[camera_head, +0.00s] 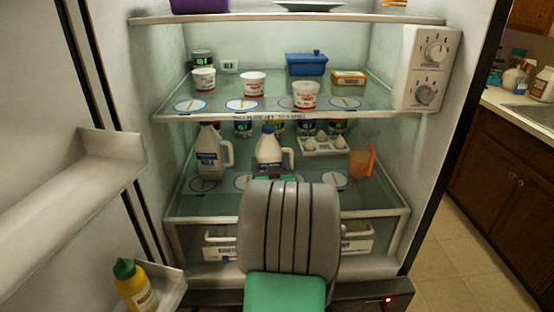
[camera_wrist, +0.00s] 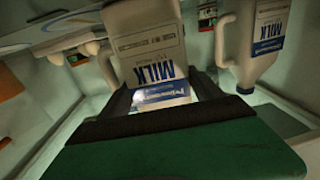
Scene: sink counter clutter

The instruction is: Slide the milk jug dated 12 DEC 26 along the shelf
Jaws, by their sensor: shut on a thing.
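A white milk jug (camera_head: 268,150) with a blue cap stands on the middle fridge shelf (camera_head: 208,205). My gripper (camera_head: 272,174) is at its lower front, largely hidden behind my own grey arm. In the wrist view, my gripper's dark fingers (camera_wrist: 165,100) are closed on this jug (camera_wrist: 148,40), whose blue MILK label faces the camera. A second milk jug (camera_head: 209,152) stands to its left, apart from it. That jug also shows at the right of the wrist view (camera_wrist: 262,40). I cannot read a date on either jug.
An egg tray (camera_head: 324,148) and an orange measuring cup (camera_head: 363,163) stand right of the held jug. Several jars are behind. Round place discs mark the shelf front. The shelf above (camera_head: 285,116) carries tubs. A mustard bottle (camera_head: 134,285) sits in the door rack.

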